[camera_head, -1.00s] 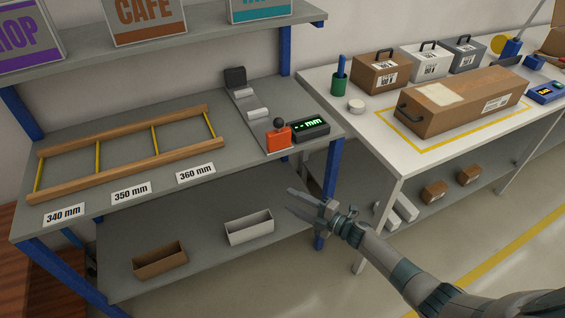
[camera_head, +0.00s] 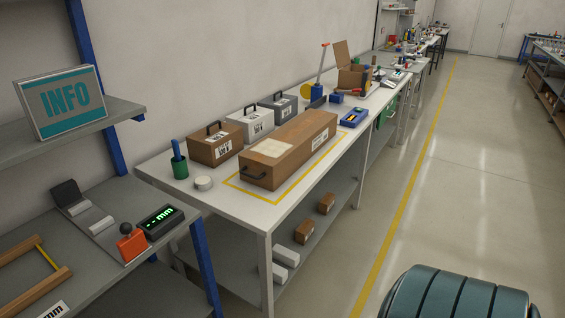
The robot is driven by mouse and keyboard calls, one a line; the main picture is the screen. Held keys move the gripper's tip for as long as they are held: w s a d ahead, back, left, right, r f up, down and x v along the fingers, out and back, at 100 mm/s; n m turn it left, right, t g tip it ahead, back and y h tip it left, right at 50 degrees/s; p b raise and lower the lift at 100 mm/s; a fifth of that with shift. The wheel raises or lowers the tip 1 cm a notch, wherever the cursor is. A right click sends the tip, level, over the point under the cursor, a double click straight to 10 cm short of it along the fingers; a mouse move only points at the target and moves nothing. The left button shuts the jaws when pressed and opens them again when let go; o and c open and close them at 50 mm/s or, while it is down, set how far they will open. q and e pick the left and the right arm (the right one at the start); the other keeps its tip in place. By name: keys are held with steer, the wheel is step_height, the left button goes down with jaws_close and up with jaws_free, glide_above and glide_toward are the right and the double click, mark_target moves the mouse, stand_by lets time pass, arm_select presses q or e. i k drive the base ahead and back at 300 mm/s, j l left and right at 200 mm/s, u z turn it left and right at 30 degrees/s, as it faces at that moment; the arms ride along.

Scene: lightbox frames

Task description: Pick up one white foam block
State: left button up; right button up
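Two white blocks, one (camera_head: 286,256) behind the other (camera_head: 274,271), lie side by side on the lower shelf (camera_head: 236,285) of the white table, near its left end; they look like foam. Two smaller whitish blocks, one (camera_head: 79,208) and another (camera_head: 101,225), sit on the measuring device on the grey bench at left. Neither of my grippers is in view. Only a rounded teal link of my own arm shows at the bottom right.
A long brown case (camera_head: 290,150) lies inside yellow tape on the white table (camera_head: 225,207). Two small brown boxes, one (camera_head: 326,203) and another (camera_head: 304,231), share its lower shelf. A table leg (camera_head: 266,275) stands at the front corner. The floor (camera_head: 450,190) at right is clear.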

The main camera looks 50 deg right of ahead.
mark_target(285, 255)
steer(key=l+z, duration=0.1)
steer(key=z, duration=1.65)
steer(key=i+j, duration=0.15)
steer(key=i, duration=0.25)
steer(key=i+j, duration=0.15)
steer(key=i, duration=0.25)
steer(key=i+j, duration=0.1)
steer(key=i, duration=0.3)
steer(key=i+l+u, duration=0.25)
steer(key=i+l, duration=0.15)
steer(key=l, duration=0.2)
steer(key=i+l+u, duration=0.2)
steer(key=i+l, duration=0.15)
steer(key=l, duration=0.3)
steer(key=i+l+u, duration=0.15)
steer(key=l, duration=0.2)
steer(key=i+l+u, duration=0.1)
steer(key=l, duration=0.25)
steer(key=i+l+u, duration=0.1)
steer(key=l, duration=0.3)
steer(key=i+l+u, duration=0.15)
steer(key=l, duration=0.25)
